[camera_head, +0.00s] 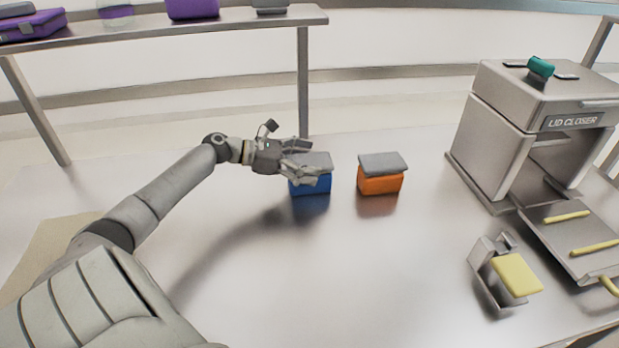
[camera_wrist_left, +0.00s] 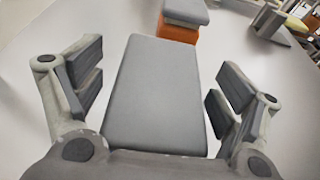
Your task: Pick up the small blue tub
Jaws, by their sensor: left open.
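The small blue tub (camera_head: 311,186) with a grey lid stands on the table, left of the orange tub. My left gripper (camera_head: 305,158) is at the blue tub, and its fingers partly hide the tub's lid. In the left wrist view the grey lid (camera_wrist_left: 158,95) lies between the two open fingers of my left gripper (camera_wrist_left: 160,88). Gaps show between the lid and the fingers on both sides. The blue walls are hidden under the lid in that view. My right gripper is in neither view.
An orange tub (camera_head: 380,183) with a grey lid stands close to the right of the blue tub. A lid closer machine (camera_head: 545,115) stands at the right, with a small metal holder bearing a yellow pad (camera_head: 516,275) in front. A shelf (camera_head: 240,24) runs along the back left. The front middle table is clear.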

